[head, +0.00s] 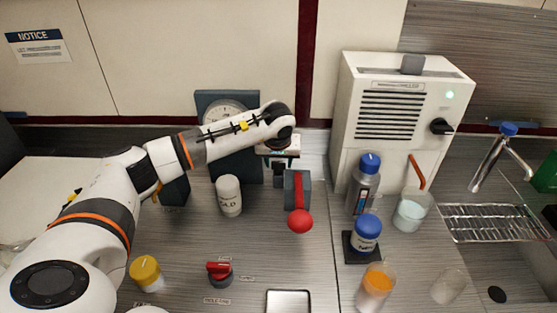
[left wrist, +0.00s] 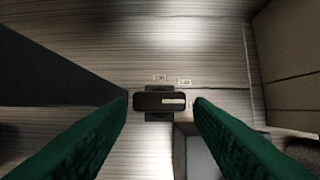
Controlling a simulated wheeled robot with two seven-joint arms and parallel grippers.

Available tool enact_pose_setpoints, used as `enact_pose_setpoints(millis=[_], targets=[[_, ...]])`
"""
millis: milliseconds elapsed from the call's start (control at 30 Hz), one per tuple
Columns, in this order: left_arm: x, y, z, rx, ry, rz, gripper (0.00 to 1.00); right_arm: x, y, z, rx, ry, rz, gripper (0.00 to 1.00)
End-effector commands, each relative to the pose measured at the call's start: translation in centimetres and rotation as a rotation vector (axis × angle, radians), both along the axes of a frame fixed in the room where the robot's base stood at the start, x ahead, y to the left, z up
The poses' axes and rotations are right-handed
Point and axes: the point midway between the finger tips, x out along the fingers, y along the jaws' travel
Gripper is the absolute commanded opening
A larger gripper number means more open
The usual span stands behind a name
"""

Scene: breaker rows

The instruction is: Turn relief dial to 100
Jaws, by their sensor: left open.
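The relief dial is a dark bar-shaped knob (left wrist: 150,101) with a pale stripe, on a small dark base, in the left wrist view. Its bar lies across that view, with the stripe at its right end. Two small labels (left wrist: 172,80) sit just above it; I cannot read them. My left gripper (left wrist: 161,104) is open, its green fingers on either side of the knob. I cannot tell whether they touch it. In the head view the left gripper (head: 280,165) points down at the back of the counter and hides most of the dial. The right gripper is not in view.
A grey block with a red ball-ended lever (head: 300,220) stands close to the gripper. A white chiller (head: 400,115) and several bottles stand right.

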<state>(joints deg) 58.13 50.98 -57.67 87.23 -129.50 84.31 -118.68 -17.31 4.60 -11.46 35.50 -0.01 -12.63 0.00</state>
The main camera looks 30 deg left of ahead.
Motion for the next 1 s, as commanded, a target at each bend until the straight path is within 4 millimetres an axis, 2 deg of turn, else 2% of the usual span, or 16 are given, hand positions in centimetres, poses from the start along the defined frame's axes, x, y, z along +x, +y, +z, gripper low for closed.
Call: enact_pose_setpoints(millis=[167,433,633,1000], targets=[[0.33,0.23,-1.06,-0.001,0.001,0.0,0.47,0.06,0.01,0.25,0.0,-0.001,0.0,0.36],[0.37,0.25,-1.16,0.0,0.0,0.0,0.47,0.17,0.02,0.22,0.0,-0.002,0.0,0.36],[0.37,0.25,-1.13,0.0,0.0,0.0,0.15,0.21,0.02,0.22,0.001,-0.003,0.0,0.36],[0.46,0.14,-1.13,-0.001,0.001,0.063,0.15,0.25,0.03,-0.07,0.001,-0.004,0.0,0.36]])
